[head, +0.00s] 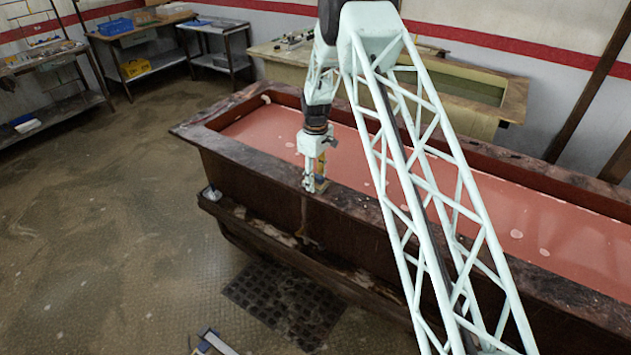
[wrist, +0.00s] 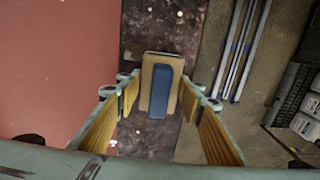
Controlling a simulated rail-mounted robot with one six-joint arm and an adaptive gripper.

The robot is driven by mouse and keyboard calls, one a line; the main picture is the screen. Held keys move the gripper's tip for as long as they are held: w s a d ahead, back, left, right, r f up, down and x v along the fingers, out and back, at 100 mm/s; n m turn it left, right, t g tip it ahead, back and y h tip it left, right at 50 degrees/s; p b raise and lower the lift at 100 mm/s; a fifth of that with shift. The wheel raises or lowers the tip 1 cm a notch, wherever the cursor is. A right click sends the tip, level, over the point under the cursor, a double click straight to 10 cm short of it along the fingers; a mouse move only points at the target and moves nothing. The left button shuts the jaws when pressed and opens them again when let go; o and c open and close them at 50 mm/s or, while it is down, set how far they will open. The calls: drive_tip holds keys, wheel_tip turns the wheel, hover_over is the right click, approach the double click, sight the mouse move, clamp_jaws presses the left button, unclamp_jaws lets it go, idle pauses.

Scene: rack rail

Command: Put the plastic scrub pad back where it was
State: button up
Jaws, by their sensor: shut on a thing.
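The plastic scrub pad (wrist: 160,90) shows in the wrist view as a tan block with a blue top part. It lies between the two yellow-padded fingers of my gripper (wrist: 160,96), which is shut on it. In the head view my gripper (head: 315,184) points down at the near rim of the long tank, and a small blue and tan bit of the pad (head: 321,185) shows there. The pad is at the dark, stained rim (wrist: 150,28); I cannot tell whether it touches the rim.
The tank (head: 255,126) holds reddish-pink liquid with pale spots. A ledge runs low along its near side. A dark floor grate (head: 283,305) lies in front. Benches with blue (head: 115,26) and yellow (head: 134,68) bins stand at the back left. Open floor lies to the left.

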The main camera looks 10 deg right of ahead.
sight(316, 175)
drive_tip(key=shift+f, duration=0.1)
drive_tip(key=o, duration=0.9)
wheel_tip(316, 175, up, 11)
drive_tip(key=shift+r+b, duration=0.1)
drive_tip(key=shift+b, duration=0.7)
drive_tip(key=shift+r, duration=0.55)
